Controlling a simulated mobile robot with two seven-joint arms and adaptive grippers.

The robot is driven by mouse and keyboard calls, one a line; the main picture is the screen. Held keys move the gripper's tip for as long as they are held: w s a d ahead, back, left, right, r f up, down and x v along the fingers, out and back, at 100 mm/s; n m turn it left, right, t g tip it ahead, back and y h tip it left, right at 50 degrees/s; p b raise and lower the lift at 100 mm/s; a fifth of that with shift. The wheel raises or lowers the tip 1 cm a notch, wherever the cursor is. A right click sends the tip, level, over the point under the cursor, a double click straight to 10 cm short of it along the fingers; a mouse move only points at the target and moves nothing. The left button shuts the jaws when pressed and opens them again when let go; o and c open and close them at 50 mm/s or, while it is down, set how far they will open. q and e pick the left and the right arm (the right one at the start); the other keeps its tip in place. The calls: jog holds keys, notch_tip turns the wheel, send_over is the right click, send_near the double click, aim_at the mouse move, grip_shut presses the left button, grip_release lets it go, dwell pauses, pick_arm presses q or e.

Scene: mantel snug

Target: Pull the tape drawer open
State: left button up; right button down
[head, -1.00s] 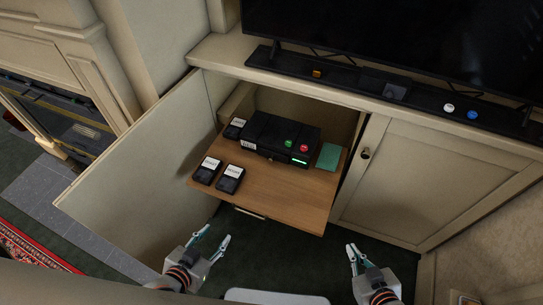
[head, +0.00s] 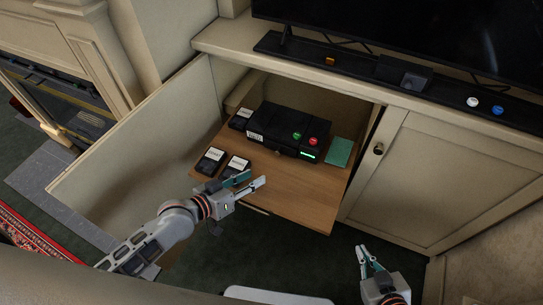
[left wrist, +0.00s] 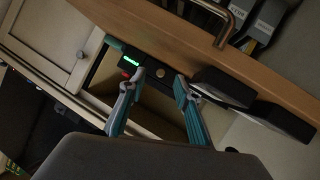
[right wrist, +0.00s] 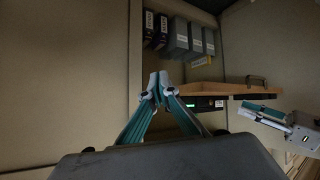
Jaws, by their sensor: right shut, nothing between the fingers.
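A wooden pull-out board (head: 292,188), which may be the tape drawer or its top, sticks out of the open cabinet. A metal bar handle (left wrist: 226,28) is on its front edge in the left wrist view; in the head view my left gripper partly hides it. The handle also shows in the right wrist view (right wrist: 257,80). My left gripper (head: 254,181) is open and empty near the board's front edge, apart from the handle. Its fingers also show in the left wrist view (left wrist: 159,78). My right gripper (head: 365,252) is shut and empty, low in front of the right cabinet door.
A black device (head: 285,130) with green and red buttons stands on the board, with labelled black cassettes (head: 211,160) and a green pad (head: 339,151). Labelled boxes (right wrist: 178,38) stand inside the cabinet. The left door (head: 140,145) is open; the right door (head: 410,175) is closed.

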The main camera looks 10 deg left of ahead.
pick_arm(q)
jog(key=h, duration=0.1)
send_near(276, 154)
jog(key=shift+s+a+n+b, duration=0.2)
jog(key=shift+n+b, duration=0.1)
jog(key=shift+b, duration=0.15)
jog(key=shift+w+d+r, duration=0.1)
jog(key=shift+w, duration=0.25)
jog(key=b+x, duration=0.1)
jog(key=x, duration=0.5)
jog(key=shift+w+d+f+b, duration=0.15)
jog(key=shift+d+f+b, duration=0.05)
jog(key=shift+f+b, duration=0.1)
jog(key=shift+w+d, duration=0.35)
jog(key=shift+w, duration=0.05)
grip_shut()
